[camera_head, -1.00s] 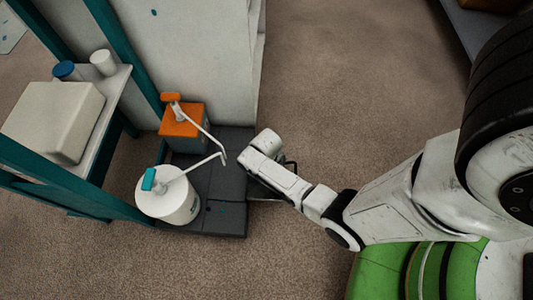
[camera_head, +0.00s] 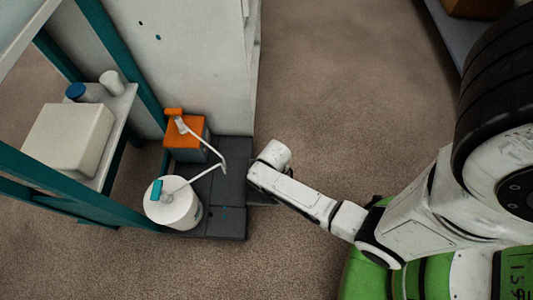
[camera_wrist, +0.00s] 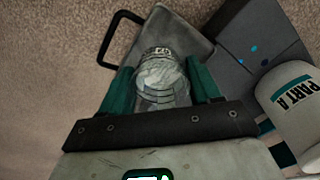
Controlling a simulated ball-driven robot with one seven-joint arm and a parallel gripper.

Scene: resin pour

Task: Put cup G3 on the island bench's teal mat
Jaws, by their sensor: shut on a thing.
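A clear cup (camera_wrist: 162,82) stands between the teal fingers of my gripper (camera_wrist: 160,88) in the wrist view. The gripper is shut on it. A small dark mark shows near the cup's far rim, too small to read surely. In the head view my arm reaches left to beside a dark grey platform, and its wrist hides the fingers and the cup. I cannot see a teal mat or tell which surface is the island bench.
A white pump tub (camera_head: 173,207), labelled PART A in the wrist view (camera_wrist: 295,105), and an orange-topped pump container (camera_head: 186,138) stand on the dark platform (camera_head: 231,190). A grey plate (camera_wrist: 185,32) with a black handle lies beyond the cup. Teal-framed shelving is left; carpet is open right.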

